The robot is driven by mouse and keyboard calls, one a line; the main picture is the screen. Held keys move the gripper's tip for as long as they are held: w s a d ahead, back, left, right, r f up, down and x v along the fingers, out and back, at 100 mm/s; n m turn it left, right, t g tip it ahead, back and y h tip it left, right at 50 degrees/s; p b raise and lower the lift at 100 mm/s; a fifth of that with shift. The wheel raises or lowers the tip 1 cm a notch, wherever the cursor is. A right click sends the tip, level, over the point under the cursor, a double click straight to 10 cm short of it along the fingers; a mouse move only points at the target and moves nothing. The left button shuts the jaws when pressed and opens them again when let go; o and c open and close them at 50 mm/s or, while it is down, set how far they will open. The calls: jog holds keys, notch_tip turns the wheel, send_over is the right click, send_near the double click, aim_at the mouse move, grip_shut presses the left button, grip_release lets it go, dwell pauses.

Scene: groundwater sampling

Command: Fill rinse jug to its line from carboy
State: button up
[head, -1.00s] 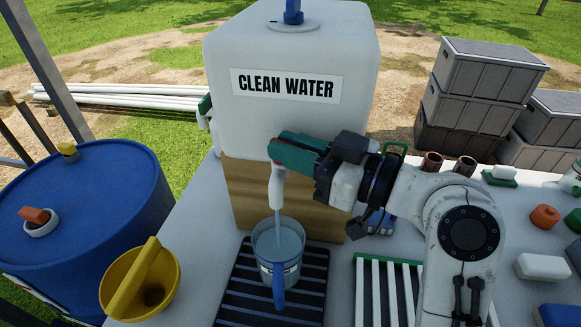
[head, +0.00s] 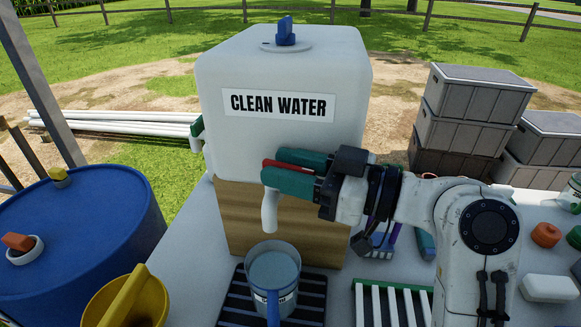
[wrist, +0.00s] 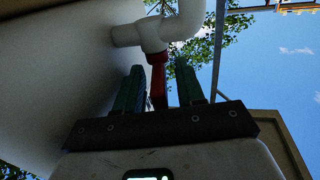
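The white carboy (head: 285,140) marked CLEAN WATER stands on a wooden block. Its white spout (head: 269,208) points down, and no stream shows below it. The tap's red lever (head: 288,166) lies between the green fingers of my gripper (head: 288,172). In the wrist view, the fingers stand apart on both sides of the red lever (wrist: 158,82), with small gaps. The clear rinse jug (head: 273,272) stands upright on a black slatted mat (head: 235,300) under the spout, its blue handle towards me. It holds water high in its body. I cannot make out its fill line.
A yellow funnel-like vessel (head: 125,305) and a blue drum (head: 85,215) are at left. A white-slatted rack (head: 392,300) lies right of the jug, below my arm. Grey crates (head: 470,120) are stacked behind. Orange and white items lie at far right.

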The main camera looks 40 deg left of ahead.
jog(key=shift+d, duration=0.1)
jog(key=b+v, duration=0.1)
jog(key=v, duration=0.9)
jog(key=shift+d, duration=0.3)
jog(key=shift+o, duration=0.2)
jog(key=shift+w, duration=0.15)
